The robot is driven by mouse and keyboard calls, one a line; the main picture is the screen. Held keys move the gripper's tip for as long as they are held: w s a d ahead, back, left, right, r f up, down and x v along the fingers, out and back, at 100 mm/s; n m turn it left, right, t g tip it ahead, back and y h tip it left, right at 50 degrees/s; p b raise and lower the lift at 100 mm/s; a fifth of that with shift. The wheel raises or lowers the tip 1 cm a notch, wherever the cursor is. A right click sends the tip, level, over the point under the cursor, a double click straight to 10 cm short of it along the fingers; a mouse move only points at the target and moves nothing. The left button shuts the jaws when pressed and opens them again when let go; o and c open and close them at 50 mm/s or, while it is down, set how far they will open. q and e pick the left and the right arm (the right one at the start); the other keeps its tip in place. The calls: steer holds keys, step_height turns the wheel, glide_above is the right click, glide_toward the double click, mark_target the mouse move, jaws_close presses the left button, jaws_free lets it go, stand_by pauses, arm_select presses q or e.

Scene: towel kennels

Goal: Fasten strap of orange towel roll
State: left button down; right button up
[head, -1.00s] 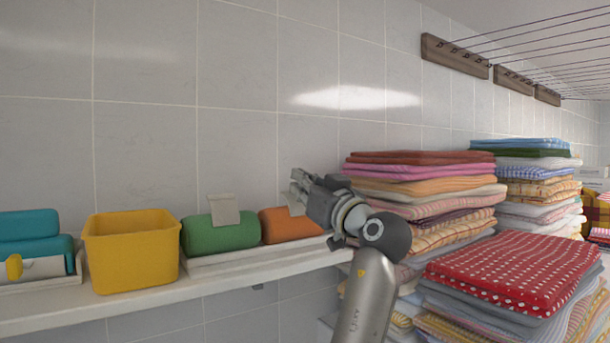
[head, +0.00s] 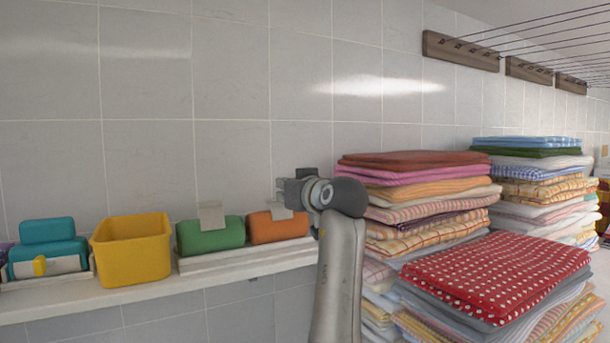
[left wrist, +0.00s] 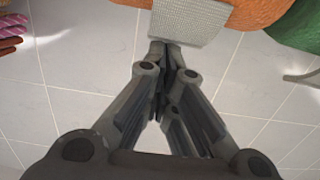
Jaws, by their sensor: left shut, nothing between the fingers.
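The orange towel roll (head: 278,231) lies on a white tray on the shelf, right of the green roll (head: 213,235). Its pale grey strap (head: 281,212) stands up from the top of the roll, its flap loose. My left gripper (head: 284,188) is just above and beside this strap, its fingers partly hidden by its own wrist. In the left wrist view the left gripper (left wrist: 164,46) is shut and empty, fingertips at the strap's edge (left wrist: 190,22); I cannot tell whether they touch. The orange roll (left wrist: 255,10) shows behind the strap. My right gripper is not in view.
A yellow bin (head: 131,250) and a teal roll (head: 48,262) stand on the shelf (head: 190,293) to the left. The green roll has its own raised strap (head: 211,215). Stacks of folded towels (head: 425,195) rise close to the right of my left arm.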

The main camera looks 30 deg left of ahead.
mark_target(273, 200)
arm_select(q)
steer(key=shift+w+a+g+h+p, duration=0.2)
steer(key=shift+a+g+h+p, duration=0.3)
steer(key=shift+a+p, duration=0.45)
steer(key=shift+a+f+h, duration=0.4)
steer(key=shift+a+f, duration=0.15)
steer(key=shift+a, duration=0.3)
steer(key=shift+p, duration=0.3)
steer(key=shift+w+d, duration=0.25)
steer(key=shift+d, duration=0.05)
steer(key=shift+f, duration=0.1)
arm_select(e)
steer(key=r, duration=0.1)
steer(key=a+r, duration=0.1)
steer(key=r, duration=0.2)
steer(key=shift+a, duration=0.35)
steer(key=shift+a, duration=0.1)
